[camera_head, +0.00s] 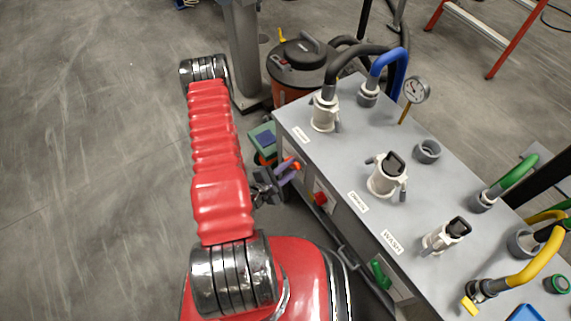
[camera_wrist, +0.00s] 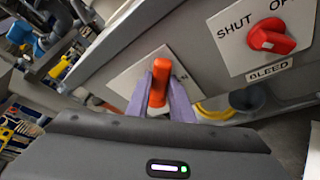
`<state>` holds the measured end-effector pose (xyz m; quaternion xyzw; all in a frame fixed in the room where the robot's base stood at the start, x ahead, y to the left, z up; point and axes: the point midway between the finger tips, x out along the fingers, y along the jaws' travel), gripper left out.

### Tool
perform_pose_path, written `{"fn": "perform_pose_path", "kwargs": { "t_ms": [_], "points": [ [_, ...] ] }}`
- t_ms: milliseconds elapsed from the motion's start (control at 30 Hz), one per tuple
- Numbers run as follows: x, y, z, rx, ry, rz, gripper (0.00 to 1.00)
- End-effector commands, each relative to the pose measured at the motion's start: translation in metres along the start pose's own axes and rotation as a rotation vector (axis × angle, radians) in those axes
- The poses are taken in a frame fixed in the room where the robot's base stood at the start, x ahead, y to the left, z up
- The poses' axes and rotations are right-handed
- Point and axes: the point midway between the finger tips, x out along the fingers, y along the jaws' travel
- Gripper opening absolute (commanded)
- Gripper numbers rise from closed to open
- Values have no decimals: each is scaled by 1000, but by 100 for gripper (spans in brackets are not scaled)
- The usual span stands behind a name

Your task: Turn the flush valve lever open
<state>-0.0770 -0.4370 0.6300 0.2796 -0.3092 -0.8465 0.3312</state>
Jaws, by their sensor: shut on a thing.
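An orange lever (camera_wrist: 160,78) stands out from a white plate (camera_wrist: 130,80) on the grey panel in the wrist view. My gripper (camera_wrist: 161,102) has its purple fingers shut around this lever, one on each side. In the head view my gripper (camera_head: 286,173) is at the left end of the bench's front face, with the orange lever end (camera_head: 290,162) showing at its fingertips.
A red knob (camera_wrist: 271,37) marked SHUT and BLEED is right of the lever. A green lever (camera_head: 380,273) sits further along the front face. The grey bench top (camera_head: 330,150) carries hose couplings and a gauge (camera_head: 417,89). Open floor (camera_head: 90,170) lies left.

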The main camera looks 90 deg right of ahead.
Motion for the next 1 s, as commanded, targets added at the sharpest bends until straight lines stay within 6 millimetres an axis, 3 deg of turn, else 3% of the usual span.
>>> {"fn": "perform_pose_path", "kwargs": {
  "t_ms": [500, 533, 767, 1000],
  "points": [
    [4, -5, 1, 16, 1, -8, 0],
    [4, -5, 2, 16, 0, -8, 22],
    [4, -4, 3, 16, -5, -7, 38],
    [4, -4, 4, 16, -8, -7, 39]
  ]
}}
